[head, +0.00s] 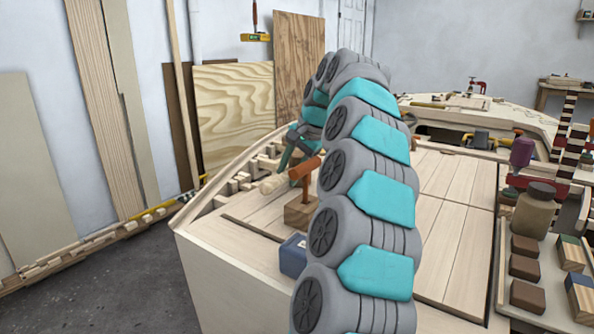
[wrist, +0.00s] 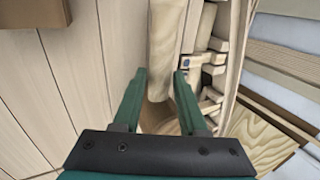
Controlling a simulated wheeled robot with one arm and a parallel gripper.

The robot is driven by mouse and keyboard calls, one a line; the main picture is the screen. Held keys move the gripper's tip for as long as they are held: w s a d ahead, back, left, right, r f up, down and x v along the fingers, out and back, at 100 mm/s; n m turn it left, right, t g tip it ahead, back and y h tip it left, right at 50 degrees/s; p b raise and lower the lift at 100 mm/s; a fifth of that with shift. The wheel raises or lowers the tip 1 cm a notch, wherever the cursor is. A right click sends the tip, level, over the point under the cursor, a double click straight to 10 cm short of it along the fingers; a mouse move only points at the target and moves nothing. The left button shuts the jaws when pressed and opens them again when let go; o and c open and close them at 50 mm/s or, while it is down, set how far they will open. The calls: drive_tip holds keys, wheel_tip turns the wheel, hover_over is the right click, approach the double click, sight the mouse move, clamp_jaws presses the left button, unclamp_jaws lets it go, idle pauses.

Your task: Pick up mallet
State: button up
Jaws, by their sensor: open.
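A pale wooden rounded piece (head: 272,184), which looks like part of the mallet, lies on the hull deck near its left edge in the head view. In the wrist view it is a long pale cylinder (wrist: 163,40) running from the top edge down between my fingers. My gripper (wrist: 160,75) is open, with one green finger on each side of it. I cannot tell whether either finger touches it. The rest of the mallet is unclear; my arm covers part of the deck in the head view.
An orange-brown tool (head: 305,168) shows by a wooden block (head: 300,213) close to my arm. A blue box (head: 293,255) is nearer. Small wooden blocks (wrist: 210,75) line the hull edge. A tray (head: 505,290) with a jar and blocks is at right.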

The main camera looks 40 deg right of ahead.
drive_tip(key=shift+x, duration=1.05)
clamp_jaws()
